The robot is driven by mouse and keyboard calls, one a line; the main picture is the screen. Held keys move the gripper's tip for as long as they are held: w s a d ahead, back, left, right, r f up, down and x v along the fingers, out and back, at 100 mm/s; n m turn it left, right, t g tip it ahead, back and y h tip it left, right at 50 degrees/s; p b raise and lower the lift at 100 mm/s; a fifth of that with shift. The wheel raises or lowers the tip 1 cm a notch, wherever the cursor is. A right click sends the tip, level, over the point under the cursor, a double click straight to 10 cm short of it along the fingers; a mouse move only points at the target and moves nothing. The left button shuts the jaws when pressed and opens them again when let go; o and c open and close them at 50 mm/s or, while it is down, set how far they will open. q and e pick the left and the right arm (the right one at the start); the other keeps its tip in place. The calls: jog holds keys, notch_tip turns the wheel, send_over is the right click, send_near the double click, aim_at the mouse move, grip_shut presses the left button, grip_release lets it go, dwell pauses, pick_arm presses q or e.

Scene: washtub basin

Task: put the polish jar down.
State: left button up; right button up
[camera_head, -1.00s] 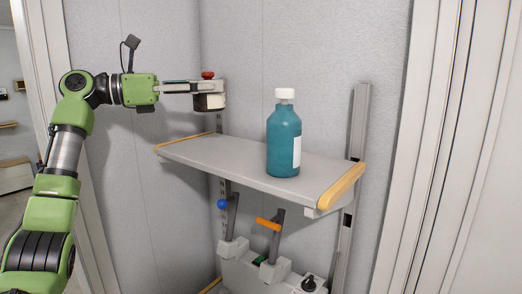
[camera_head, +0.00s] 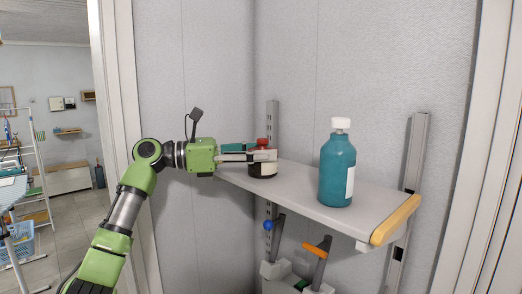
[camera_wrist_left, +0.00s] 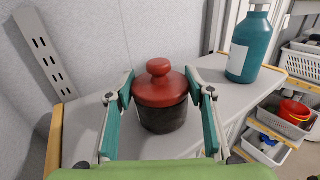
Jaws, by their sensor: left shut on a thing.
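The polish jar has a dark body and a red lid with a round knob; it shows in the head view (camera_head: 263,168) and in the left wrist view (camera_wrist_left: 161,92). My left gripper (camera_head: 262,156) is shut on it, with one teal-padded finger on each side in the wrist view. The jar is upright at the left end of the light grey shelf (camera_head: 300,188). Its base is at or just above the shelf top; I cannot tell whether it touches. My right gripper is not in view.
A teal bottle with a white cap (camera_head: 338,170) stands on the shelf to the right of the jar, with bare shelf between them. A wooden strip (camera_head: 396,220) edges the shelf's right end. Levers with blue and orange handles (camera_head: 317,250) are below. The wall is close behind.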

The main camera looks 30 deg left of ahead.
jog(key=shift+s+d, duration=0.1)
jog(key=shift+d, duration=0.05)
pick_arm(q)
jog(key=o, duration=1.4)
jog(key=shift+f, duration=0.15)
jog(key=o, duration=0.4)
jog(key=shift+d, duration=0.1)
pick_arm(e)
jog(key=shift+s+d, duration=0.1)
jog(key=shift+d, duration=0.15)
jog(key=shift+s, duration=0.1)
pick_arm(q)
jog(key=shift+s+a, duration=0.15)
jog(key=shift+a, duration=0.2)
jog(key=b+v, duration=0.4)
jog(key=v, duration=0.7)
jog(key=shift+s+a+b, duration=0.1)
jog(key=shift+s+b, duration=0.15)
jog(key=shift+b, duration=0.1)
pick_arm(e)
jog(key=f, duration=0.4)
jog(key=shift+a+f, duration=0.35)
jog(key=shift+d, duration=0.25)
